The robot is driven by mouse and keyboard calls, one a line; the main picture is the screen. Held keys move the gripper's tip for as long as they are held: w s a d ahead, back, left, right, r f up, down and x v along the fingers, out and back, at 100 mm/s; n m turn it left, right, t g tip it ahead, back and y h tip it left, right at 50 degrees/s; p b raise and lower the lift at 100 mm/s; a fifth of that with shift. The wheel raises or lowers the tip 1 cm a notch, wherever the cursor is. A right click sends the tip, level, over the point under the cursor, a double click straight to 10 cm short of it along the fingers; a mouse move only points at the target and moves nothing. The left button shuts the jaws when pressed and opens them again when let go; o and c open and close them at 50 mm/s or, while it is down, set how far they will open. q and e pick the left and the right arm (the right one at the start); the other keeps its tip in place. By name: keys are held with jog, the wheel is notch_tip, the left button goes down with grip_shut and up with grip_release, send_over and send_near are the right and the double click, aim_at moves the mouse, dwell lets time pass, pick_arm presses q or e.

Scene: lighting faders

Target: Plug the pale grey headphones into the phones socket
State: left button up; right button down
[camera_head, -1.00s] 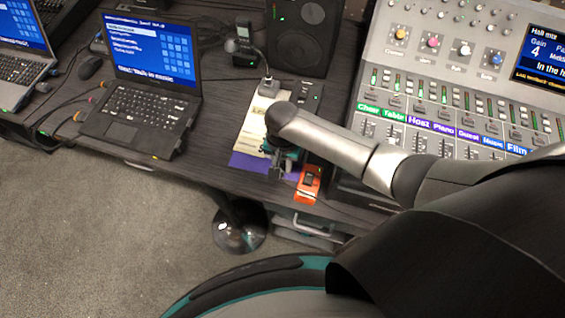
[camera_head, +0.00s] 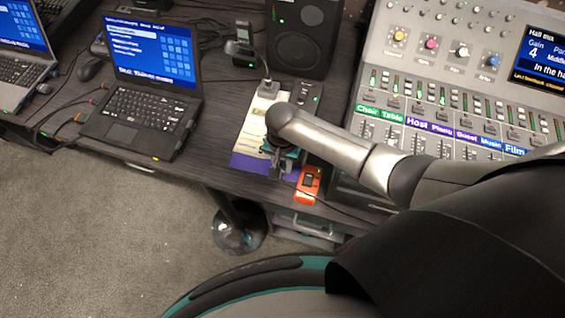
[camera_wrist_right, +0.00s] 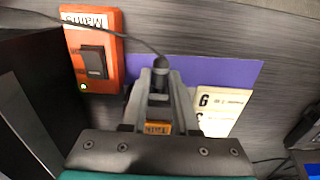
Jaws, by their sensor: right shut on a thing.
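My right gripper (camera_head: 277,170) hangs over the papers at the table's front edge, pointing down. In the right wrist view its fingers (camera_wrist_right: 160,82) are shut on a small dark plug (camera_wrist_right: 160,63), with a thin black cable running from it toward the upper left. The plug's tip is hidden between the fingers. I cannot make out the pale grey headphones or the phones socket in either view. My left gripper is not in view.
An orange switch box (camera_head: 308,186) with a green light is close beside the gripper. A purple sheet (camera_wrist_right: 215,72) and cream papers (camera_head: 252,128) lie below it. A laptop (camera_head: 145,110) is left, a mixing desk (camera_head: 378,78) right, and a speaker (camera_head: 300,35) behind.

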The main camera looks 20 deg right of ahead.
aim_at(283, 164)
jog(key=shift+w+d+p, duration=0.15)
jog(key=shift+w+p, duration=0.1)
jog(key=shift+p, duration=0.3)
dwell(0.8)
jog(key=shift+w+d, duration=0.1)
jog(key=c, duration=0.6)
grip_release()
notch_tip(283, 164, up, 15)
jog(key=p, duration=0.4)
jog(key=shift+r, duration=0.15)
